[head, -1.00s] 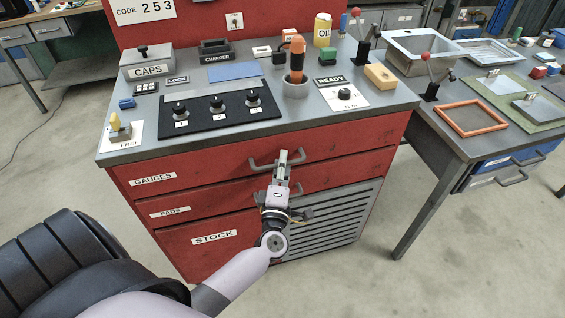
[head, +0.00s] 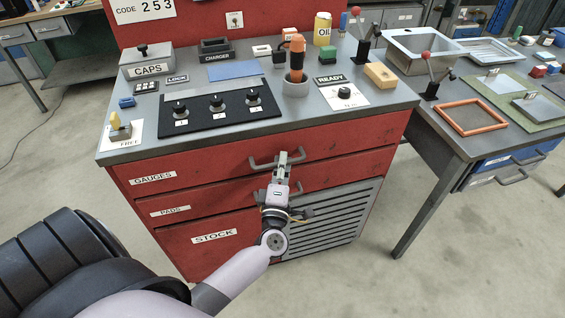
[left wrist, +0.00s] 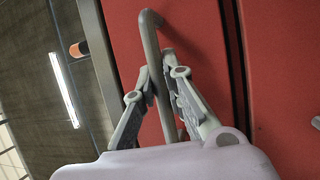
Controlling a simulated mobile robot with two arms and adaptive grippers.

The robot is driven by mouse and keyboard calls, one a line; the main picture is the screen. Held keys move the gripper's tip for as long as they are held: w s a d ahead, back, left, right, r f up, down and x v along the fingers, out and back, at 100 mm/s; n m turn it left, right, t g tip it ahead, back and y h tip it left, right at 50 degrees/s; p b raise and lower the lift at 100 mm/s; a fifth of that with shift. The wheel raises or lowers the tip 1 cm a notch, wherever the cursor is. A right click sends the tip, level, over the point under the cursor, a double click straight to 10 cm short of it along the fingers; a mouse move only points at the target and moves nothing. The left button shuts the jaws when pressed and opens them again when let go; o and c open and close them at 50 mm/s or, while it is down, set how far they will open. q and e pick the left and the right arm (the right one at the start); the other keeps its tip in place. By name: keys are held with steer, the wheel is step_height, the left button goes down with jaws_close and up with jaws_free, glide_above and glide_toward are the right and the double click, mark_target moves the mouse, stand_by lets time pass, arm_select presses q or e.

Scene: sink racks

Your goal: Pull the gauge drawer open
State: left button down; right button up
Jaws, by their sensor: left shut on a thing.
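The gauge drawer (head: 215,171) is the top red drawer of the bench, labelled GAUGES (head: 153,178). Its front looks flush with the cabinet. Its grey bar handle (head: 262,166) sticks out at the middle right. My left gripper (head: 283,157) reaches up from below and is shut on this handle, covering part of the bar. In the left wrist view, the handle (left wrist: 151,50) runs between the two fingers (left wrist: 160,82), against the red drawer front. My right gripper is not in view.
Below are the PADS drawer (head: 225,202), the STOCK front (head: 205,258) and a slatted grey panel (head: 335,222). The bench top (head: 330,116) holds knobs, a caps box and an orange-handled tool. A side table (head: 455,140) stands to the right. The floor in front is clear.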

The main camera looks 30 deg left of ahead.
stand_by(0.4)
arm_select(q)
steer(key=s+d+p, duration=0.1)
steer(key=s+d, duration=1.2)
steer(key=d, duration=0.2)
steer(key=shift+s+d, duration=0.15)
steer(key=shift+d, duration=0.1)
steer(key=c, duration=1.6)
jaws_free()
steer(key=shift+c, duration=0.2)
steer(key=v, duration=0.7)
steer(key=shift+s, duration=0.2)
steer(key=shift+d, duration=0.1)
